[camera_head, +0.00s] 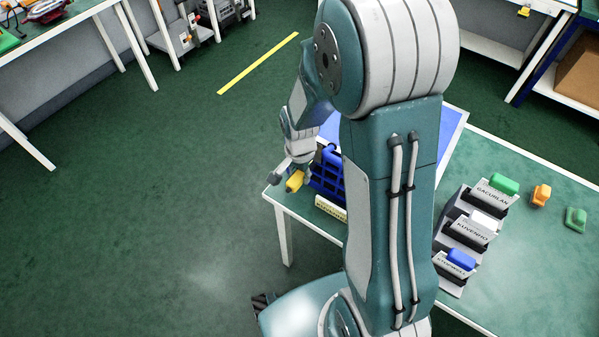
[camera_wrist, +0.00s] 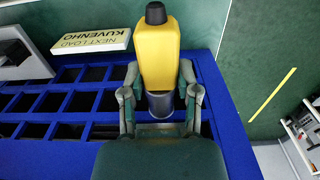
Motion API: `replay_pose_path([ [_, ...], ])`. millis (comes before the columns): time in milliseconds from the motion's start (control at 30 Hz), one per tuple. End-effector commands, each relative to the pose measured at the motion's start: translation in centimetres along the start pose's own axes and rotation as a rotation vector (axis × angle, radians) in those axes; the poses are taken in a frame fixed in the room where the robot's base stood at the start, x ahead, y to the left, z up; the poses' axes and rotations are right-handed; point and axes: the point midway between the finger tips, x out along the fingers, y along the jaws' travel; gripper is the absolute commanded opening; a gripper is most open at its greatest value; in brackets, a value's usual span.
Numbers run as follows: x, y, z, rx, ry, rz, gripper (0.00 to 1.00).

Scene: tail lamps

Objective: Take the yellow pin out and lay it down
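The yellow pin (camera_wrist: 159,55) has a black tip and a dark round base. It stands between the two fingers of my gripper (camera_wrist: 160,80), which appear to press on its sides. In the head view the yellow pin (camera_head: 295,181) shows below my gripper (camera_head: 292,172), at the left edge of the blue rack (camera_head: 327,172). In the wrist view the blue rack (camera_wrist: 236,145), with several square slots, lies beneath. Whether the pin's base is still inside a slot cannot be told.
A white sign (camera_wrist: 92,38) reading KUVENHO lies beside the rack. On the green table (camera_head: 530,260) at the right are several labelled holders with a green block (camera_head: 504,184), a white block (camera_head: 484,221) and a blue block (camera_head: 461,258). An orange part (camera_head: 541,195) lies near them.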

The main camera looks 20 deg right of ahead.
Motion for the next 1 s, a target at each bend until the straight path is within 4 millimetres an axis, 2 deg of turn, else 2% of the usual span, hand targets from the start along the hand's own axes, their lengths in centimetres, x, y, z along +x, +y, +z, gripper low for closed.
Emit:
replay_pose_path([
  [67, 0.0, 0.0, 0.0, 0.0, 0.0, 0.0, 0.0],
  [100, 0.0, 0.0, 0.0, 0.0, 0.0, 0.0, 0.24],
  [167, 0.0, 0.0, 0.0, 0.0, 0.0, 0.0, 0.0],
  [1000, 0.0, 0.0, 1.7, -0.001, 0.0, 0.0, 0.0],
])
